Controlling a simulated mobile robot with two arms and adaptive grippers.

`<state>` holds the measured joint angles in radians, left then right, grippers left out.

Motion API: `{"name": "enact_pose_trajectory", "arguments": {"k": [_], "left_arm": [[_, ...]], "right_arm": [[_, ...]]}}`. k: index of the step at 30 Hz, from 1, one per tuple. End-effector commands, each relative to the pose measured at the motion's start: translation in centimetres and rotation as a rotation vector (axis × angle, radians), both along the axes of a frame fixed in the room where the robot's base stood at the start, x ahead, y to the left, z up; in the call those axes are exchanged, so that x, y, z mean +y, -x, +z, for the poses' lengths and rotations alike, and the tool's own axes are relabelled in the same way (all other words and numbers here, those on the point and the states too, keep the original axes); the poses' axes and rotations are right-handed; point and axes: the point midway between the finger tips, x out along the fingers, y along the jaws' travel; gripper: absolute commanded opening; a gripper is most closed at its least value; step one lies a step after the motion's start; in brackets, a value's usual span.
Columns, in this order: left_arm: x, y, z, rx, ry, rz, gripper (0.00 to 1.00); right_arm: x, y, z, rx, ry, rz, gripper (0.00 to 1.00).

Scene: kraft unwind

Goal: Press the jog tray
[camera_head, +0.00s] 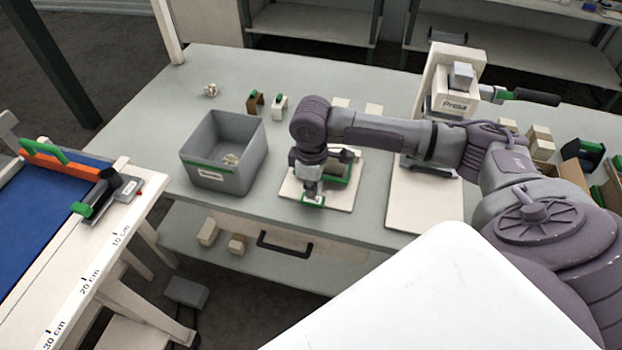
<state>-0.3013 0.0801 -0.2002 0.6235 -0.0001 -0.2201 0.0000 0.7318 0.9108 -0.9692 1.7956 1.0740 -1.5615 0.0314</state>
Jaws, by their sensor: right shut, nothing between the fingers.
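What looks like the jog tray (342,199) is a pale square board with a green-edged, tan piece (334,174) on it. It lies on the grey-green table near its front edge. My right gripper (311,197) points down over the board's left front part, with its fingers shut and empty. Its tips are at a small green part near the front edge; I cannot tell whether they touch. My right wrist and forearm hide the back of the board. My left gripper is not in view.
A grey bin (224,178) with crumpled paper stands left of the board. A press (457,95) with a pale base (425,205) stands to the right. A blue-topped measuring bench (40,225) is at left.

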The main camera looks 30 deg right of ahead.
Motion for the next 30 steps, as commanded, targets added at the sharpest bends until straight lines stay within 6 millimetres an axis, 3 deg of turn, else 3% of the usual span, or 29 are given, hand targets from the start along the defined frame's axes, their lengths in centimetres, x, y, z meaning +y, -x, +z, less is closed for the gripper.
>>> {"name": "enact_pose_trajectory", "arguments": {"k": [1,12,18,30], "left_arm": [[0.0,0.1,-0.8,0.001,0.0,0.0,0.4],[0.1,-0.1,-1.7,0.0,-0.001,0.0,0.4],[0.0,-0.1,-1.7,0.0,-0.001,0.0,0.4],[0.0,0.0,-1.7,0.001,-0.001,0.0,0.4]], "right_arm": [[0.1,0.0,0.7,-0.006,-0.001,0.002,0.0],[0.6,0.4,7.3,-0.006,0.001,-0.001,0.0],[0.7,0.5,8.4,-0.005,0.001,0.0,0.0],[0.7,0.5,8.4,-0.005,0.001,-0.001,0.0]]}}
